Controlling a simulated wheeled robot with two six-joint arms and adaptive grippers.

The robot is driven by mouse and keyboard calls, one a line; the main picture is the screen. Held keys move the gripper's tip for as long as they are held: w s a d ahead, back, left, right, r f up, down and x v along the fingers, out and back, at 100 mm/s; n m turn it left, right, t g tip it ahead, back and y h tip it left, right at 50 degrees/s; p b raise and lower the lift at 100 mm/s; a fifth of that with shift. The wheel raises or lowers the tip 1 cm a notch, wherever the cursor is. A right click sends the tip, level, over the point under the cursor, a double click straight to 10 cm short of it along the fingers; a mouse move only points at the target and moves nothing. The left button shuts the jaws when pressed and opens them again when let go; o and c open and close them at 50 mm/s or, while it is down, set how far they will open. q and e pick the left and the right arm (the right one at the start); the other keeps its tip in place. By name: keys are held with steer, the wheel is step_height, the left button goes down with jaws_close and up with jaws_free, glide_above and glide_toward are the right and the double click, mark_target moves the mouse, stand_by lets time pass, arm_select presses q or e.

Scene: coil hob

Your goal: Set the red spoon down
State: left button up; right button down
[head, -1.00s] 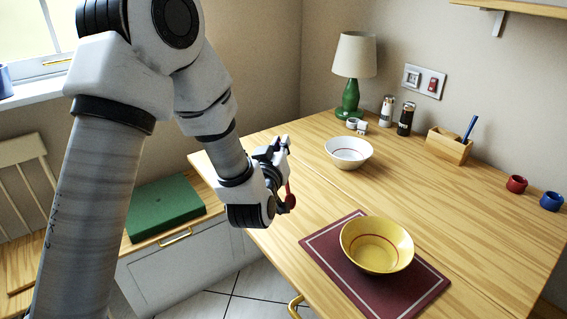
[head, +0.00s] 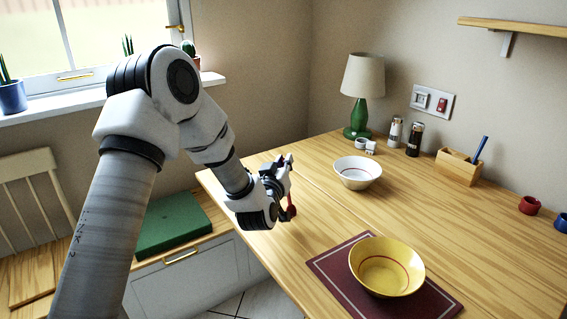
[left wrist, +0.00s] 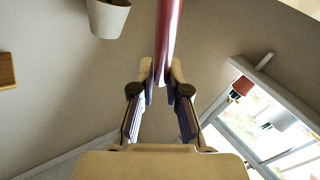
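The red spoon (head: 291,208) shows in the head view as a small red end beside my left gripper (head: 284,165), above the left edge of the wooden table (head: 460,225). In the left wrist view, its red handle (left wrist: 168,35) runs up from between the fingertips of my left gripper (left wrist: 161,85). The fingers are closed on the handle from both sides. Most of the spoon is hidden in the head view by the gripper. My right gripper is in neither view.
A yellow bowl (head: 387,268) stands on a dark red placemat (head: 338,264). A white bowl (head: 357,172) stands farther back, near a green lamp (head: 358,115). Shakers and a wooden holder (head: 457,168) line the back.

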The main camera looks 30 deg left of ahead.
arm_select(q)
steer(key=shift+o, duration=0.7)
steer(key=shift+r, duration=0.15)
steer(key=shift+s+r, duration=0.1)
steer(key=v, duration=1.1)
steer(key=shift+s, duration=0.4)
steer(key=shift+d, duration=0.1)
